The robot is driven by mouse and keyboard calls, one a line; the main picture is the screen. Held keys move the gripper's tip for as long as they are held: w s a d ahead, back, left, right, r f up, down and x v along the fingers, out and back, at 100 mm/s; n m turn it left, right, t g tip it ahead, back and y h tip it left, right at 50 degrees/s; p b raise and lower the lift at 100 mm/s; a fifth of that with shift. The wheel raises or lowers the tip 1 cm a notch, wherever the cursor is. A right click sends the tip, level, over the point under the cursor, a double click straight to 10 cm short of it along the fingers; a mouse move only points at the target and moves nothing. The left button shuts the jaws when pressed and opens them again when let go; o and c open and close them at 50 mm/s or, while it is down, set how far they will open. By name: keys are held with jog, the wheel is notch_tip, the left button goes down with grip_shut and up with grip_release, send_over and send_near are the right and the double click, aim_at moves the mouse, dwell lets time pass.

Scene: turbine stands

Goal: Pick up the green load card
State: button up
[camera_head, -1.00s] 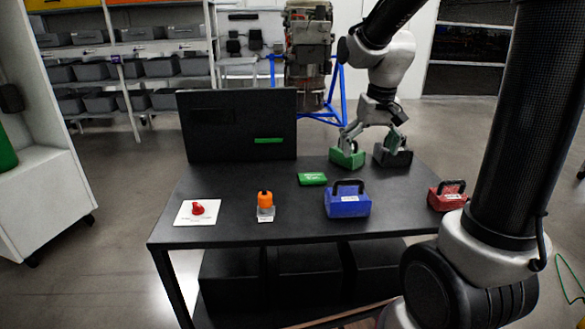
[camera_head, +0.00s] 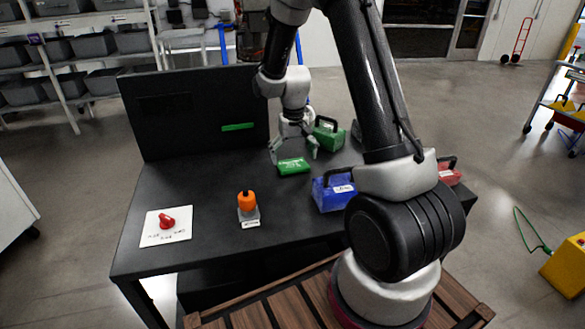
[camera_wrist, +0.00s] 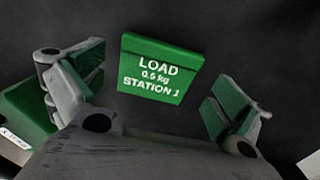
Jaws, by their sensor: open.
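The green load card (camera_head: 293,166) lies flat on the dark table, left of the blue box. In the wrist view the card (camera_wrist: 161,68) reads "LOAD 0.5 kg STATION 1" and lies between and beyond my two fingers. My gripper (camera_head: 294,150) is open over the card, its fingers spread to either side of it. In the wrist view my gripper (camera_wrist: 152,88) has green finger pads well apart, with nothing between them touching the card. The height of the fingertips above the table is hard to tell.
A green handled box (camera_head: 328,138) stands just behind right of the card; a blue handled box (camera_head: 333,192) stands in front right. A red box (camera_head: 449,171) is partly hidden by my arm. An orange-topped item (camera_head: 247,203) and a red knob (camera_head: 167,221) stand left. A dark panel (camera_head: 195,115) rises behind.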

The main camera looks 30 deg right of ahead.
aim_at(294, 167)
notch_tip(294, 167, down, 2)
jog(key=shift+f, duration=0.25)
jog(key=c, duration=0.7)
jog(key=shift+r, duration=0.1)
notch_tip(294, 167, up, 10)
jog(key=shift+f, duration=0.1)
